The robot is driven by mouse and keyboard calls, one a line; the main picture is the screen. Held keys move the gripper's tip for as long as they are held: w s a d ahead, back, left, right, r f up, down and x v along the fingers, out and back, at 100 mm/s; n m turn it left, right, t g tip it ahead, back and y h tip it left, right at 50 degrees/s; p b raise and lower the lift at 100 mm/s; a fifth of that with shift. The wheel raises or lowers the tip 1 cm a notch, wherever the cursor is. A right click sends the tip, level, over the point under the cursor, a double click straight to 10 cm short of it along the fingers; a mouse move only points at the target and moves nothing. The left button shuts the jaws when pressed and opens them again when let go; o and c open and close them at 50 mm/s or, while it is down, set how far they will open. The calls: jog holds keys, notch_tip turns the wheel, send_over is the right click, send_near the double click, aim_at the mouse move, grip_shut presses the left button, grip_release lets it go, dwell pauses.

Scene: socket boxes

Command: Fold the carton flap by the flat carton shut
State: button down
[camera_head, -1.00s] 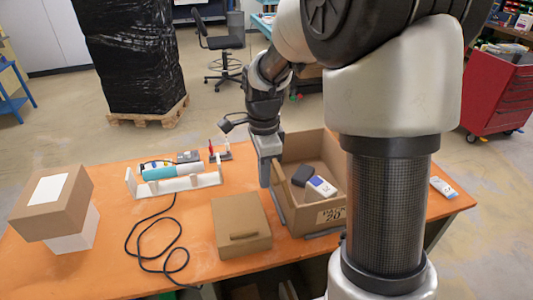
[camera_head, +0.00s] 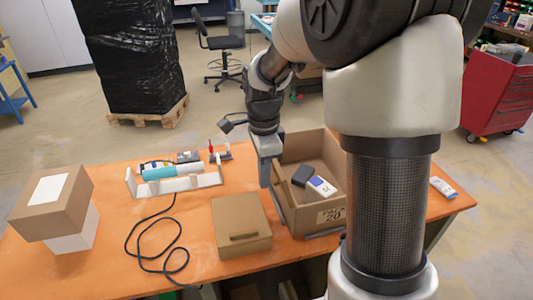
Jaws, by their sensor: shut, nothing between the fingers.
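The open brown carton (camera_head: 309,218) stands right of centre on the orange table, with a printed label on its front. The flat carton (camera_head: 241,222) lies to its left, closed on top, with a slot-like handle in front. My gripper (camera_head: 264,186) points down at the open carton's left side, just behind and right of the flat carton. It is shut with nothing held. The carton flap on that side is hard to make out behind and beside my gripper, and I cannot tell its angle or whether I touch it.
A dark item (camera_head: 302,176) and a white-and-blue pack (camera_head: 321,187) lie in the open carton. A white rack (camera_head: 176,184) with a teal cylinder stands back left. Stacked boxes (camera_head: 52,205) stand far left. A black cable (camera_head: 150,240) lies on the table. My arm hides the right side.

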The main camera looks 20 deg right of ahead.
jog(key=shift+d+f, duration=0.7)
jog(key=shift+d, duration=4.4)
notch_tip(320, 180, up, 10)
jog(key=p, duration=0.4)
jog(key=shift+f+p, duration=0.2)
jog(key=shift+p, duration=0.15)
jog(key=shift+d, duration=0.1)
